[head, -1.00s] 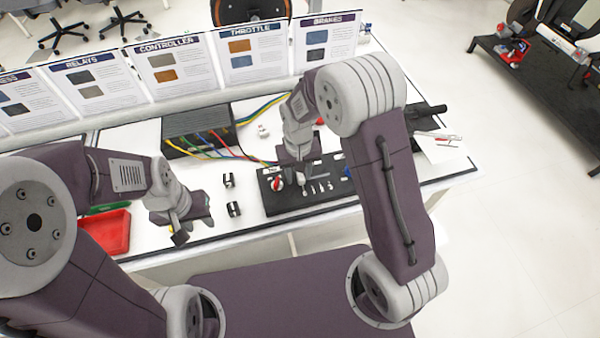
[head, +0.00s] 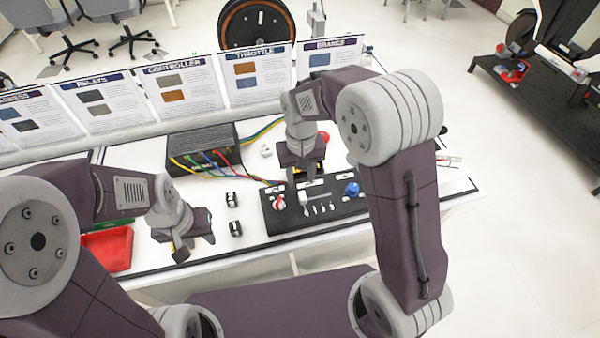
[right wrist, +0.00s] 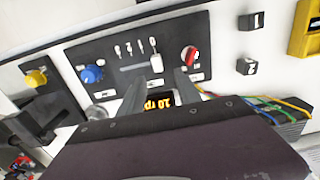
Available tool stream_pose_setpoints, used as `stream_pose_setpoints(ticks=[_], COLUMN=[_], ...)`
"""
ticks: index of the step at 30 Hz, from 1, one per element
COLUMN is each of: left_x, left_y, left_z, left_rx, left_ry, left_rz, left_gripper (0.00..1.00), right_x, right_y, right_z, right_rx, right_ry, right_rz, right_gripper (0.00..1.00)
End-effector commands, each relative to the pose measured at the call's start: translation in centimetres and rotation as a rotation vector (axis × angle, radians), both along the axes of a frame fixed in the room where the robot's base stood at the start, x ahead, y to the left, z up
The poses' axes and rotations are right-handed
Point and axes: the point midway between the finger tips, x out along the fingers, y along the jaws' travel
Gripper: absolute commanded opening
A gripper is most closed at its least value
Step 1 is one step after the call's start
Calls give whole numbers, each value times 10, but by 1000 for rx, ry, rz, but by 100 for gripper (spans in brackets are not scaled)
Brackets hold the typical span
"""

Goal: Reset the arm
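My right gripper (head: 301,183) is open and empty above the far edge of the black control panel (head: 330,212). In the right wrist view its two fingers (right wrist: 158,95) stand apart, with the lit display reading "10 rpm" (right wrist: 160,102) seen between them. The white handle (right wrist: 157,62) on the panel's slot is clear of the fingers; it also shows in the head view (head: 303,198). A red knob (right wrist: 190,56) and a blue knob (right wrist: 91,74) flank it. My left gripper (head: 195,246) is open and empty above the table's front left part.
A black box (head: 203,147) with coloured cables stands behind the panel's left. Two small black blocks (head: 235,228) lie between my grippers. A red tray (head: 107,250) is at left. Upright cards (head: 180,90) line the back. A yellow knob (right wrist: 37,78) shows in the right wrist view.

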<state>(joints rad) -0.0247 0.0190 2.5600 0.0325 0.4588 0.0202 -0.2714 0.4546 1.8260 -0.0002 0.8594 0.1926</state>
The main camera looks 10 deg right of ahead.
Motion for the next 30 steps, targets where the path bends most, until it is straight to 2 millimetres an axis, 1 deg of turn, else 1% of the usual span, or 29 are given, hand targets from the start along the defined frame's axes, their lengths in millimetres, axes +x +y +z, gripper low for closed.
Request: stream_pose_setpoints(ticks=[6, 8, 10, 11, 12, 13, 15, 16, 19, 21, 22, 24, 25, 27, 30], left_x=[0, 0, 0, 0, 0, 0, 0, 0, 0, 0, 0, 0, 0, 0, 0], left_y=[0, 0, 0, 0, 0, 0, 0, 0, 0, 0, 0, 0, 0, 0, 0], left_z=[0, 3, 7, 11, 16, 20, 26, 28, 32, 33, 33, 31, 31, 31, 31], left_rx=[0, 0, 0, 0, 0, 0, 0, 0, 0, 0, 0, 0, 0, 0, 0], left_ry=[0, 0, 0, 0, 0, 0, 0, 0, 0, 0, 0, 0, 0, 0, 0], left_rz=[0, 0, 0, 0, 0, 0, 0, 0, 0, 0, 0, 0, 0, 0, 0], left_gripper=[36, 36, 36, 36, 36, 36, 36, 36, 36, 36, 36, 36, 36, 36, 36], right_x=[0, 1, 7, 7, -3, -14, -40, -52, -90, -114, -122, -136, -138, -129, -129], right_y=[0, -4, -12, -19, -33, -44, -63, -69, -85, -90, -90, -90, -90, -90, -90], right_z=[0, 3, 19, 30, 42, 48, 54, 54, 48, 38, 33, 21, 18, 19, 19], right_rx=[0, 0, 8, 11, 11, 12, 15, 16, 20, 22, 22, 20, 21, 22, 22], right_ry=[0, -2, -32, -44, -45, -45, -50, -53, -64, -68, -68, -65, -70, -103, -104], right_rz=[0, -10, -36, -55, -87, -113, -153, -164, -182, -174, -164, -139, -127, -108, -101], right_gripper=[40, 40, 40, 40, 40, 40, 40, 40, 40, 40, 40, 40, 40, 40, 40])
